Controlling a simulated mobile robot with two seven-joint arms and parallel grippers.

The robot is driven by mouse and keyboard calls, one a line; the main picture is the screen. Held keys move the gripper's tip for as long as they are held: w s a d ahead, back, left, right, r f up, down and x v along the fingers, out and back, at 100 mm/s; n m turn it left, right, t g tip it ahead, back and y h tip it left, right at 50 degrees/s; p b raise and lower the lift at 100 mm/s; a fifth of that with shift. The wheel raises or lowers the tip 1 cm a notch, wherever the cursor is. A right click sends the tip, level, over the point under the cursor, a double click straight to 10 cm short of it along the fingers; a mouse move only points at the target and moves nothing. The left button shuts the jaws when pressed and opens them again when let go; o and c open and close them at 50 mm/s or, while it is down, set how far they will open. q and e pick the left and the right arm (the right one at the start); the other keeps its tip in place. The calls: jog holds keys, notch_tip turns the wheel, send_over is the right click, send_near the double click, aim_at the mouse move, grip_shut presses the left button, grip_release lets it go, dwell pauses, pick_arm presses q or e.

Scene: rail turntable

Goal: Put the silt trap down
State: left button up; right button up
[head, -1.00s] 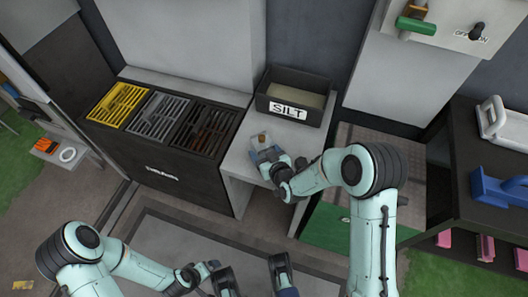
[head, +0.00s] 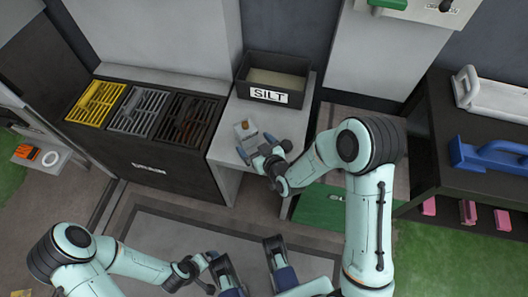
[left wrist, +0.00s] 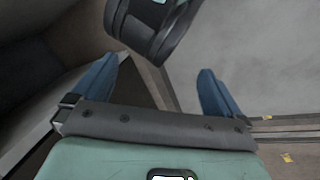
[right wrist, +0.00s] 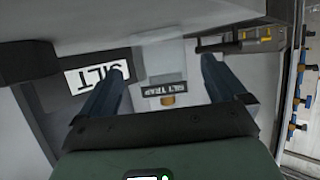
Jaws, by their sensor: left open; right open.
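The silt trap (head: 245,130) is a small grey, clear-sided box with a brass knob. It stands on the white bench in front of the silt bin. In the right wrist view its SILT TRAP label (right wrist: 163,89) lies between and beyond the fingertips. My right gripper (head: 257,152) is open and empty, just on the near side of the trap, and appears apart from it. My left gripper (head: 252,258) is open and empty, low in the head view, over the floor. The left wrist view shows its spread fingers (left wrist: 155,75) with nothing between them.
The black bin labelled SILT (head: 268,96) stands at the back of the white bench (head: 222,150). Left of it is a dark cabinet with yellow, grey and rusty grates (head: 142,112). A dark shelf at right carries a blue tool (head: 485,154). Bare bench surrounds the trap.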

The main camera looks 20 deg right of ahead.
jog(key=v, duration=0.7)
jog(key=shift+p, duration=0.35)
pick_arm(q)
jog(key=shift+s+d+r, duration=0.3)
jog(key=shift+s+r, duration=0.2)
jog(key=shift+s, duration=0.2)
